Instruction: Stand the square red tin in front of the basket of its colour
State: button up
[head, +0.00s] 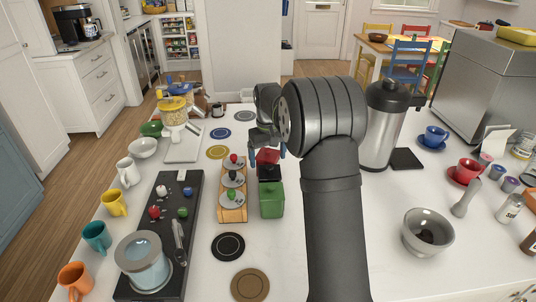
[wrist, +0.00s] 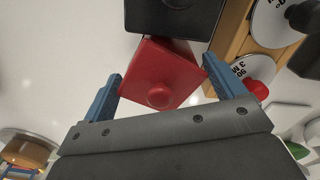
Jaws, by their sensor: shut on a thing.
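The square red tin (head: 267,156) has a round knob on its lid. In the wrist view the red tin (wrist: 160,72) sits between the blue fingers, turned at an angle to them. My gripper (head: 267,150) is shut on it; the wrist view also shows the gripper (wrist: 163,75). A black tin (head: 270,173) stands close on the near side of the red tin, with a green tin (head: 271,200) nearer still. The black tin (wrist: 172,16) also shows in the wrist view. I cannot tell whether the red tin is off the counter. I see no red basket.
A wooden rack of labelled discs with knobs (head: 232,212) stands left of the tins. A steel flask (head: 384,125) stands to the right, past my arm. A black hob panel (head: 165,225) lies at left. White counter (head: 125,180) shows between things.

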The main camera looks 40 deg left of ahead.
jog(key=shift+f, duration=0.15)
jog(key=o, duration=0.9)
notch_tip(320, 180, up, 13)
notch_tip(320, 180, down, 13)
jog(key=shift+f, duration=0.1)
jog(key=shift+r, duration=0.4)
dwell(0.4)
